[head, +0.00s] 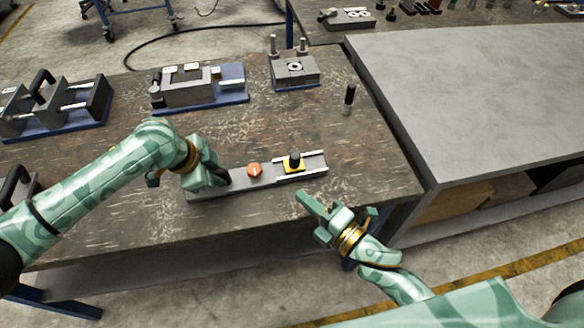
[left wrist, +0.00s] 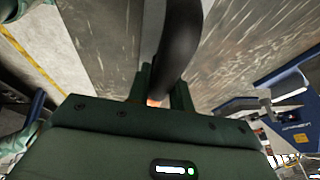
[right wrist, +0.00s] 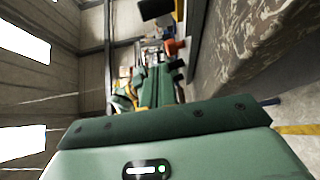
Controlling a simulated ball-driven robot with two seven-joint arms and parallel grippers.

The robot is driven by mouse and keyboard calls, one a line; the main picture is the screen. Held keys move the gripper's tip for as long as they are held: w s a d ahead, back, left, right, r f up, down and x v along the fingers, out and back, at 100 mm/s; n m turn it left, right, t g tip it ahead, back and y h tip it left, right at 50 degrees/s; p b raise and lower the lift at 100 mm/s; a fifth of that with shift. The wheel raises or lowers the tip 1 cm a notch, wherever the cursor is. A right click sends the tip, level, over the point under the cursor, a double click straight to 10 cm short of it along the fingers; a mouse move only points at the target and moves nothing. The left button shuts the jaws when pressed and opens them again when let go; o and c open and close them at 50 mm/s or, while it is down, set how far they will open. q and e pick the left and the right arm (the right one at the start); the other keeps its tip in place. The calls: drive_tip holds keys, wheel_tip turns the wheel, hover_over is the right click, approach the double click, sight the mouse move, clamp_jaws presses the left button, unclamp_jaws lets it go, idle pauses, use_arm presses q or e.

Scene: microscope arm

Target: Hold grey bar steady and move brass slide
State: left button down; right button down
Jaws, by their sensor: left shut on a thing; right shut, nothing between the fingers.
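The grey bar (head: 234,185) lies on the worn table, with an orange-red knob (head: 254,170) near its middle. The brass slide (head: 293,168), yellow with a black knob (head: 294,158), sits between pale rails at the bar's right end. My left gripper (head: 222,177) is shut on a black handle at the bar's left end; the curved handle (left wrist: 180,40) runs between its fingers in the left wrist view. My right gripper (head: 307,202) is shut and empty, in front of the bar's right end and apart from the slide. The slide is not clear in the right wrist view.
Grey fixtures on blue bases (head: 203,88) stand along the back of the table. A small black-topped post (head: 349,98) stands at the back right. A grey bench (head: 470,100) adjoins on the right. The table's front edge lies below the bar.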

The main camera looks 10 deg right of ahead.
sight(294, 164)
use_arm(q)
drive_tip(key=shift+r, duration=0.1)
use_arm(e)
drive_tip(key=x, duration=0.9)
drive_tip(key=shift+w+a, duration=0.15)
drive_tip(key=shift+w, duration=0.15)
drive_tip(key=d, duration=0.1)
drive_tip(key=w+d, duration=0.1)
drive_tip(key=d, duration=0.1)
drive_tip(key=shift+w+d, duration=0.1)
drive_tip(key=shift+d, duration=0.25)
drive_tip(key=shift+d, duration=0.1)
drive_tip(key=d, duration=0.6)
drive_tip(key=shift+w+d, duration=0.1)
drive_tip(key=shift+w, duration=0.05)
drive_tip(key=a, duration=0.2)
drive_tip(key=s+a, duration=0.1)
drive_tip(key=a, duration=0.1)
drive_tip(key=shift+a+f, duration=0.1)
drive_tip(key=v, duration=1)
